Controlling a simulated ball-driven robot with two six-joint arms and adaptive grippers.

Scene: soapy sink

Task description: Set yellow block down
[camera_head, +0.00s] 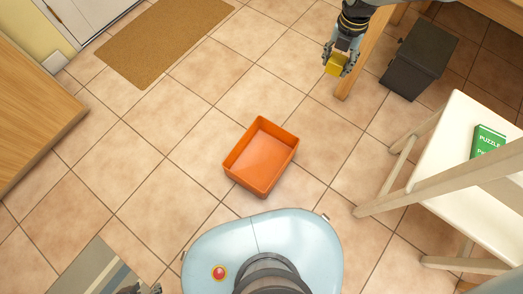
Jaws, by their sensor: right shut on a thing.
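The yellow block (335,65) is held in my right gripper (338,66) near the top of the head view, right of centre. The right gripper is shut on it. The block appears to be above the tiled floor, but its exact height is hard to tell. At the bottom left edge, a small dark part that looks like my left gripper (133,288) just shows. It is mostly cut off, so its jaws cannot be read.
An empty orange bin (238,177) stands on the floor in the middle. A dark box (417,62) and a wooden table leg (357,67) are right of the block. A white chair (455,140) bears a green puzzle book (487,141). A brown mat (163,38) lies upper left. Floor around the bin is clear.

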